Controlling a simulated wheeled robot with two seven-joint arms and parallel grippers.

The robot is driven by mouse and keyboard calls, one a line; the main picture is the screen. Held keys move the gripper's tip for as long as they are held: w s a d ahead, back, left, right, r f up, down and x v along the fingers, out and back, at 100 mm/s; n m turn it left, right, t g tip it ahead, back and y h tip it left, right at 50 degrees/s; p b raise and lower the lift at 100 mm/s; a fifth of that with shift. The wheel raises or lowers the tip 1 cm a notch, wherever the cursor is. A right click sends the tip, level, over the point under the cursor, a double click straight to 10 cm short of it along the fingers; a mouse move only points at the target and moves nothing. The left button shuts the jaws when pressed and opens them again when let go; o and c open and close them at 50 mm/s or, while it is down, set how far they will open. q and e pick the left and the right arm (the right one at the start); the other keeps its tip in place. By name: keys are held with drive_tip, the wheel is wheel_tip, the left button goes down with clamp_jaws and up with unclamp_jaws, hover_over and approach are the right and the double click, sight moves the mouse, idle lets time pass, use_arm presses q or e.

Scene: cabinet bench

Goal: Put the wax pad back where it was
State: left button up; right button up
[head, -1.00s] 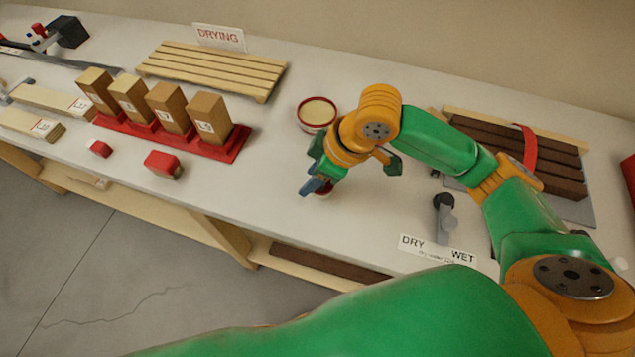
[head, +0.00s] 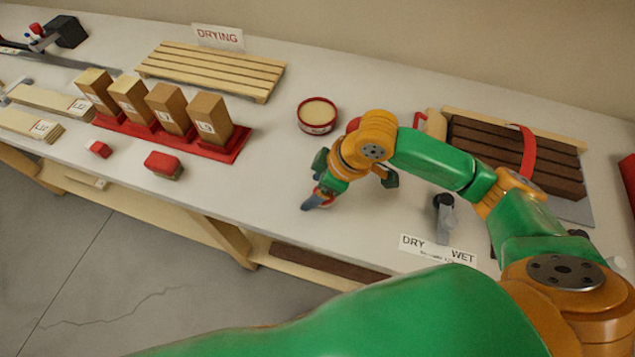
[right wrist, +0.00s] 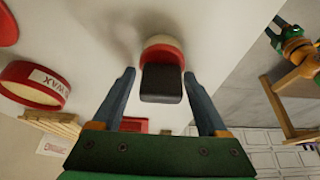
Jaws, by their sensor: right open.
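The wax pad (right wrist: 162,52) is a round cream-and-red piece with a dark block-like grip, seen on the pale bench top in the right wrist view. My right gripper (right wrist: 160,78) is open, with one finger on each side of the dark grip and gaps visible on both sides. In the head view my right gripper (head: 318,197) is low over the bench near its front edge and hides most of the pad. The round red wax tin (head: 317,116) stands behind it; its WAX label shows in the right wrist view.
Wooden blocks stand in a red rack (head: 215,152) to the left, with a red-topped block (head: 164,165) in front. A slatted drying rack (head: 212,70) lies at the back. Dark slats (head: 485,150) and a DRY/WET card (head: 437,249) are at right. Bench between rack and tin is clear.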

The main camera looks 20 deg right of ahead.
drive_tip(key=p+v, duration=0.1)
drive_tip(key=v, duration=1.1)
drive_tip(key=shift+s, duration=0.1)
